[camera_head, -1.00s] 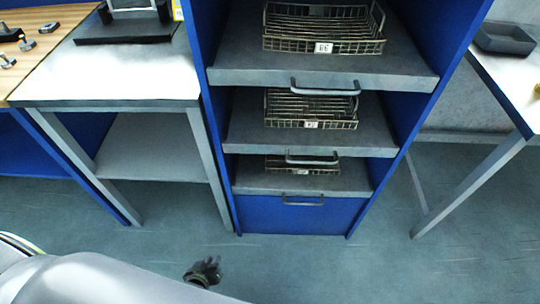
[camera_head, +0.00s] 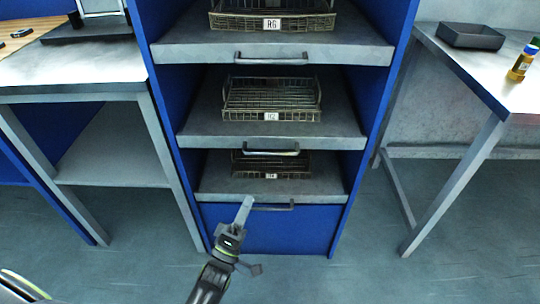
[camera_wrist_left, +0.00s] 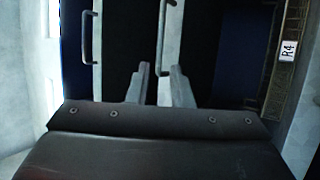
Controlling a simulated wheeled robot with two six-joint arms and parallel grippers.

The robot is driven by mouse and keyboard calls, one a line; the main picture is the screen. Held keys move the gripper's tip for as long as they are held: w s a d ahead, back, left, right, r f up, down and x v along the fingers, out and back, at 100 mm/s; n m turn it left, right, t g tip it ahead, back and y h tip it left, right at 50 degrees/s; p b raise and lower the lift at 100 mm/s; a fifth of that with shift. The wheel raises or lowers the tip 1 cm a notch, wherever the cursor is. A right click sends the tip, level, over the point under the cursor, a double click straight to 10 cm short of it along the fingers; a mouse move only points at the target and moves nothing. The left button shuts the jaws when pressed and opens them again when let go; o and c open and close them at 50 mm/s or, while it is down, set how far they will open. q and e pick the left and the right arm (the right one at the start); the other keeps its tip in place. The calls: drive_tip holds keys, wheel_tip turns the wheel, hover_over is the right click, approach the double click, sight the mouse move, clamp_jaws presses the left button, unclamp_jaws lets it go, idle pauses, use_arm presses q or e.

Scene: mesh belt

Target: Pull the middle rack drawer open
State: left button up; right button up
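The rack in the head view holds three grey drawers in a blue frame. The middle drawer (camera_head: 340,137) carries a wire basket labelled R2 and has a bar handle (camera_head: 270,150) on its front. It looks closed. My left gripper (camera_head: 245,208) is low in front of the rack, its visible fingertip below the middle handle and by the left end of the lowest handle (camera_head: 272,207). In the left wrist view its two fingers (camera_wrist_left: 158,85) are apart, with one bar handle (camera_wrist_left: 165,35) ahead of them and another (camera_wrist_left: 88,37) to the left. My right gripper is out of view.
The top drawer (camera_head: 170,52) and the bottom drawer (camera_head: 330,192) hold labelled baskets. A table (camera_head: 70,72) stands left of the rack. A right table (camera_head: 480,72) bears a dark tray (camera_head: 470,36) and a bottle (camera_head: 522,64). The floor in front is clear.

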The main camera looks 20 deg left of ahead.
sight(270, 152)
use_arm(q)
drive_tip(key=x, duration=1.5)
drive_tip(key=shift+f+b, duration=0.15)
drive_tip(key=shift+b, duration=0.25)
drive_tip(key=shift+c, duration=0.5)
clamp_jaws()
